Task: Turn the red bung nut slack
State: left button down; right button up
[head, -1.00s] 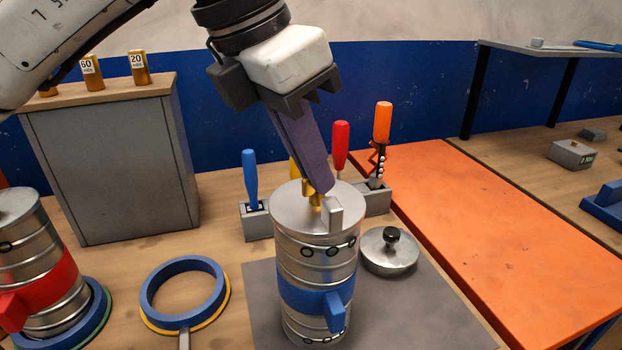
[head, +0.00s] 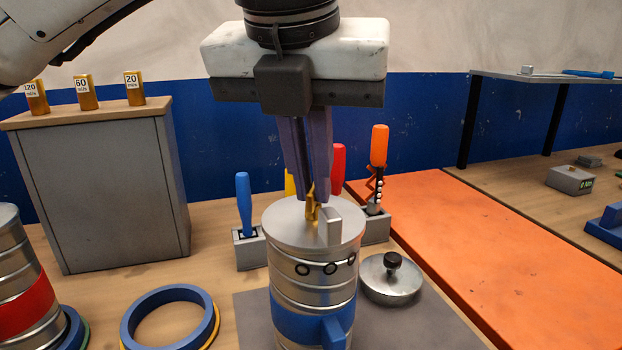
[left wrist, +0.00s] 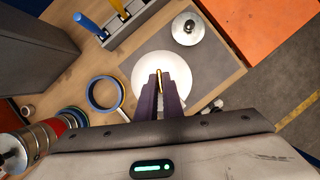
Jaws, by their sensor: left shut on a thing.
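My left gripper (head: 313,198) points down over the lid of a silver ribbed drum (head: 290,256) with a blue band. Its purple fingers are shut on a small gold piece (head: 311,208) standing on the lid. In the left wrist view the gold piece (left wrist: 159,76) shows between the fingertips (left wrist: 162,86), over the pale lid. The fingers partly hide it in the head view. A silver drum with a red band (head: 22,306) is cut off at the left edge. I cannot make out a red nut. My right gripper is not in view.
A grey block (head: 334,226) stands on the lid beside the fingers. Tools with blue (head: 244,204), red (head: 338,165) and orange (head: 379,146) handles stand behind the drum. A round metal lid (head: 391,280) lies to its right, a blue ring (head: 128,322) to its left.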

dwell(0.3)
pick_arm(q)
jog(key=c, duration=2.2)
grip_release()
jog(key=v, duration=1)
jog(key=shift+s+r+p, duration=0.15)
jog(key=shift+s+p, duration=0.05)
jog(key=shift+p, duration=0.1)
